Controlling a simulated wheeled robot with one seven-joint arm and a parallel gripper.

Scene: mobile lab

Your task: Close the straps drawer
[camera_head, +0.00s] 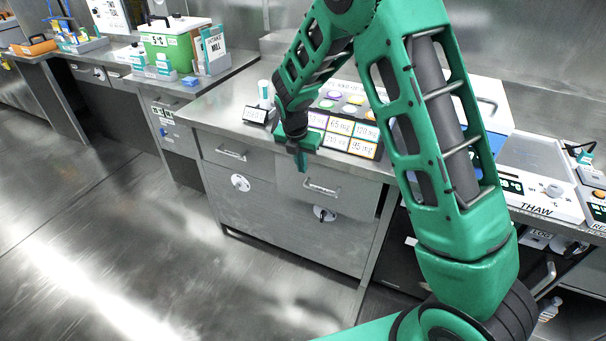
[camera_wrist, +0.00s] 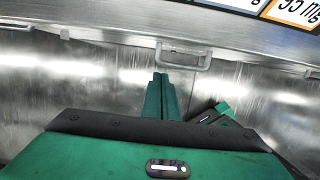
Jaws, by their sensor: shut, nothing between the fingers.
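My gripper (camera_head: 301,162) is shut and empty, pointing down in front of the counter's front edge. Its closed green fingers (camera_wrist: 160,92) also show in the wrist view, just below and left of a drawer handle (camera_wrist: 184,55) and seemingly apart from it. Under the counter are a left drawer (camera_head: 212,146) and a right drawer (camera_head: 352,205), each with a bar handle. My gripper is above and a little left of the right drawer's handle (camera_head: 322,189). I read no straps label on either drawer.
The steel counter (camera_head: 222,105) above the drawers holds a board of labelled mg tiles (camera_head: 348,135) and a small dark sign (camera_head: 256,115). A panel marked THAW (camera_head: 535,208) lies at right. The floor (camera_head: 130,240) before the drawers is clear.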

